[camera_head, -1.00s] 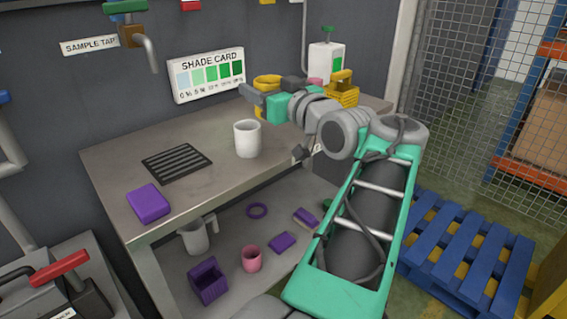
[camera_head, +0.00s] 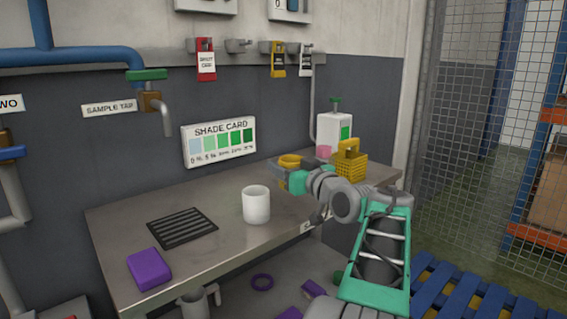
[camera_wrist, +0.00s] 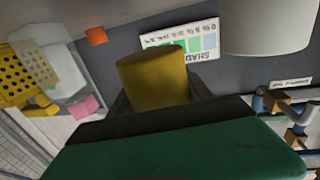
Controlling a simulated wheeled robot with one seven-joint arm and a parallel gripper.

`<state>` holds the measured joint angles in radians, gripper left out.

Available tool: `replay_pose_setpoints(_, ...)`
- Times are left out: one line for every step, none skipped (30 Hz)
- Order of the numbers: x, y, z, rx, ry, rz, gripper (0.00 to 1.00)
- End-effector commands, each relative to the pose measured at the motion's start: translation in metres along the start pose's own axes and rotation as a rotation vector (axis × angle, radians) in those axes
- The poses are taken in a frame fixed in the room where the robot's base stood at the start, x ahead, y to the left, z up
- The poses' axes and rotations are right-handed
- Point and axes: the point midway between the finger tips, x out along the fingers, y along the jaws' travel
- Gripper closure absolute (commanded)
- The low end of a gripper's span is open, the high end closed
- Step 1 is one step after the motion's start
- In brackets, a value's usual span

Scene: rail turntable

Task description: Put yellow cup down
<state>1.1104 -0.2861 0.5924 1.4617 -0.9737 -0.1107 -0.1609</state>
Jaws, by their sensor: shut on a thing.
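The yellow cup (camera_head: 290,161) is at the back of the steel worktop, left of the yellow basket. In the wrist view the cup (camera_wrist: 155,78) sits between the dark fingers. My gripper (camera_head: 284,176) is shut on it. The fingers and hand hide the cup's lower part in the head view, so I cannot tell whether its base touches the worktop (camera_head: 235,245).
A white cup (camera_head: 256,205) stands nearer the front. A yellow basket (camera_head: 351,166), a pink item (camera_head: 323,152) and a white dispenser (camera_head: 334,132) are close on the right. A dark grate (camera_head: 182,228) and purple block (camera_head: 149,269) lie left.

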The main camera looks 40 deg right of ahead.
Motion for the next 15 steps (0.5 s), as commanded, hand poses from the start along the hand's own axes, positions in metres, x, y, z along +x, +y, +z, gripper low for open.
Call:
replay_pose_setpoints(0.007, 0.006, 0.015, 0.001, -0.001, -0.001, 0.81)
replay_pose_setpoints(0.011, 0.009, 0.022, 0.002, -0.001, 0.000, 0.81)
replay_pose_setpoints(0.015, 0.013, 0.029, 0.001, 0.000, 0.000, 0.81)
replay_pose_setpoints(0.015, 0.013, 0.037, 0.000, 0.000, 0.000, 0.81)
replay_pose_setpoints(0.016, 0.013, 0.042, 0.000, 0.000, 0.000, 0.81)
replay_pose_setpoints(0.017, 0.014, 0.047, 0.000, 0.000, 0.000, 0.81)
replay_pose_setpoints(0.018, 0.015, 0.050, 0.000, 0.001, 0.001, 0.81)
replay_pose_setpoints(0.018, 0.015, 0.052, -0.001, 0.001, 0.001, 0.81)
replay_pose_setpoints(0.018, 0.015, 0.054, -0.002, 0.002, 0.001, 0.81)
replay_pose_setpoints(0.019, 0.015, 0.055, -0.003, 0.002, 0.001, 0.81)
replay_pose_setpoints(0.019, 0.015, 0.055, -0.003, 0.002, 0.001, 0.81)
replay_pose_setpoints(0.019, 0.015, 0.055, -0.003, 0.002, 0.001, 0.81)
replay_pose_setpoints(0.019, 0.015, 0.055, -0.003, 0.002, 0.001, 0.81)
replay_pose_setpoints(0.019, 0.015, 0.055, -0.003, 0.002, 0.001, 0.81)
replay_pose_setpoints(0.019, 0.015, 0.054, -0.003, 0.002, 0.001, 0.81)
